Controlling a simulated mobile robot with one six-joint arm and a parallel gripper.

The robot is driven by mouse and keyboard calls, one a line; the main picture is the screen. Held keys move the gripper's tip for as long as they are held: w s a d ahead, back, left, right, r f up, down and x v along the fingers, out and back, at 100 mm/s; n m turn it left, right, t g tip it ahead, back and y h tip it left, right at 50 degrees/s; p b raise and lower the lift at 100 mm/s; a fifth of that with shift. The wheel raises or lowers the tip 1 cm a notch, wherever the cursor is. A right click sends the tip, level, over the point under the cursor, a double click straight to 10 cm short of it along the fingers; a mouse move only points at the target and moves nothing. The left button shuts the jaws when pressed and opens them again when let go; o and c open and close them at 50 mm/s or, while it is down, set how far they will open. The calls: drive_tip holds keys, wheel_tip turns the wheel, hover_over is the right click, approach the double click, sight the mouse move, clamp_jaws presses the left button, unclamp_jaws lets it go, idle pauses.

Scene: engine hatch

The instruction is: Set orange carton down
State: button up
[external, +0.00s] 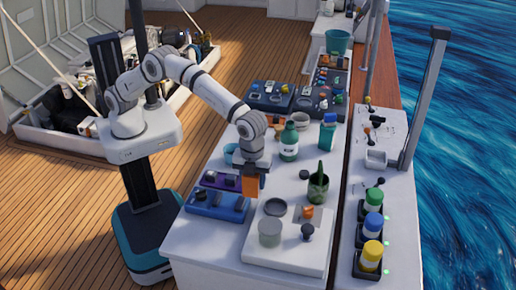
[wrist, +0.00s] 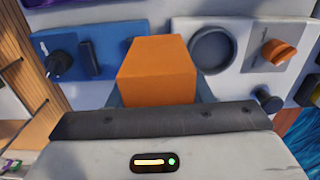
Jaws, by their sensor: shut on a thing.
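The orange carton (external: 251,186) is a small box held below my gripper (external: 251,172) in the external view. My gripper is shut on it, and the carton hangs above the bench between the blue panel and the white panel. In the wrist view the orange carton (wrist: 156,70) fills the middle, with the dark gripper parts (wrist: 157,100) on both sides of its lower end. I cannot tell its exact height above the surface.
The blue panel (external: 217,207) has dark knobs. The white panel (external: 288,249) has a round grey piece, a dark ring and an orange knob. Bare white bench (external: 219,238) shows in front.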

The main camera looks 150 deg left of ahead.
drive_tip(key=s+a, duration=0.3)
drive_tip(key=a, duration=0.8)
drive_tip(key=f, duration=0.2)
drive_tip(key=f+p, duration=0.1)
drive_tip(key=f, duration=0.1)
drive_tip(key=a+f, duration=0.1)
drive_tip(key=shift+s+f, duration=0.3)
drive_tip(key=shift+f, duration=0.1)
drive_tip(key=shift+f+p, duration=0.7)
drive_tip(key=shift+f, duration=1.4)
drive_tip(key=shift+f, duration=0.25)
drive_tip(key=o, duration=1)
drive_tip(key=shift+r, duration=0.1)
drive_tip(key=shift+o, duration=0.2)
